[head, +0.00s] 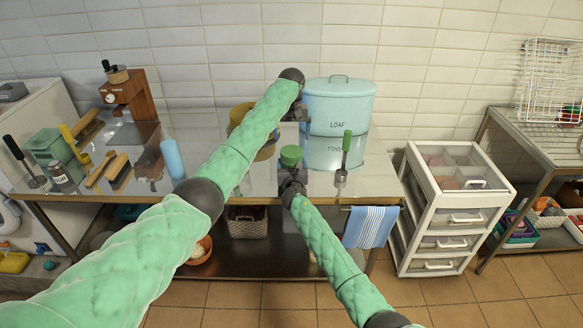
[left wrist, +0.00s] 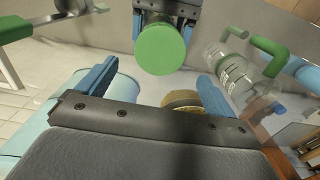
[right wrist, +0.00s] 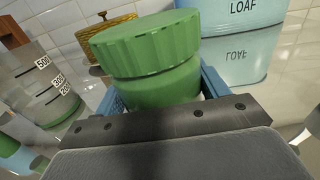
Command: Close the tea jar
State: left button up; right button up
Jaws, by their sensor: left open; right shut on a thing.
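The tea jar, a green round container (right wrist: 158,92), stands about upright in my right gripper (head: 291,172), above the counter. A wider ribbed green lid (right wrist: 145,45) sits on top of it; I cannot tell whether it is screwed tight. The lid also shows in the head view (head: 291,153), and its flat round top faces the left wrist camera (left wrist: 160,48). My right gripper's blue fingers are shut around the jar's body. My left gripper (head: 300,114) is open and empty, above and behind the jar, apart from the lid; its two blue fingers are spread in the left wrist view.
A pale blue LOAF bin (head: 340,105) stands right behind. A green-handled tool (head: 345,152) stands to the right. A golden lidded pot (head: 242,114) is partly hidden behind my left arm. A blue cylinder (head: 173,158) stands to the left.

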aim_at(292, 151)
pick_arm(q)
jog(key=shift+f, duration=3.85)
jog(key=c, duration=1)
jog(key=shift+m, duration=0.8)
jog(key=o, duration=1.1)
jog(key=shift+r, duration=0.1)
jog(key=shift+r, duration=2.15)
